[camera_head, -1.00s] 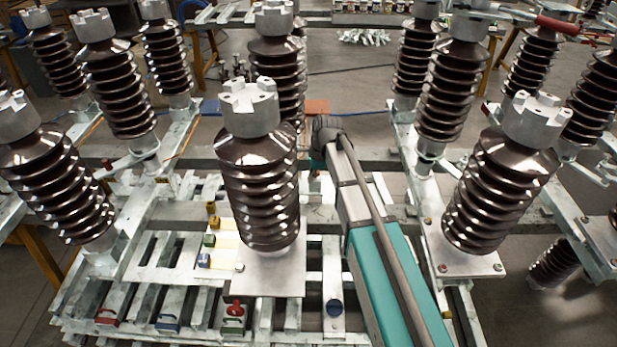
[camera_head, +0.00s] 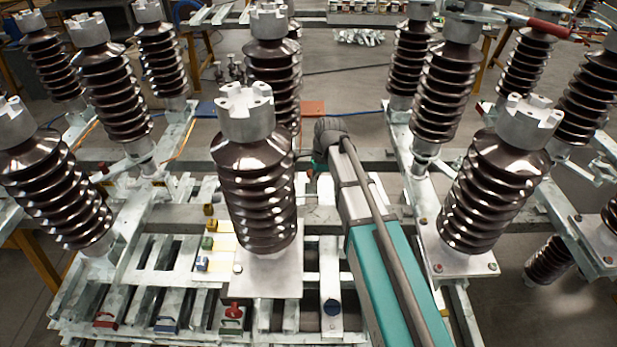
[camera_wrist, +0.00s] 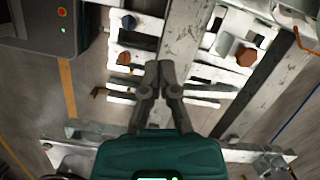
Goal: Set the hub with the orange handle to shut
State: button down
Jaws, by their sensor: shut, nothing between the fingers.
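I cannot clearly pick out a hub with an orange handle. In the wrist view an orange-brown hexagonal piece (camera_wrist: 247,56) sits on the pale frame at the upper right, and a smaller orange-brown piece (camera_wrist: 123,58) lies left of the fingers. Both are apart from my gripper (camera_wrist: 158,68), whose two dark fingers are together and empty over the frame. I cannot tell whether either piece is a handle. In the head view my teal and grey arm reaches forward right of the middle insulator; the fingers cannot be made out there.
Ribbed brown insulators surround my arm; the nearest (camera_head: 257,190) is just left of it, another (camera_head: 497,185) to the right. Small yellow, green and blue blocks (camera_head: 207,243) and a red-handled piece (camera_head: 234,310) are at the front left. A dark blue round cap (camera_head: 332,307) is near my arm.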

jog(key=s+d+n+h, duration=0.2)
jog(key=s+d+n, duration=1.2)
jog(key=s+d, duration=0.2)
jog(key=shift+s+d+f+h, duration=0.25)
jog(key=shift+d+h, duration=0.05)
jog(key=shift+d, duration=0.6)
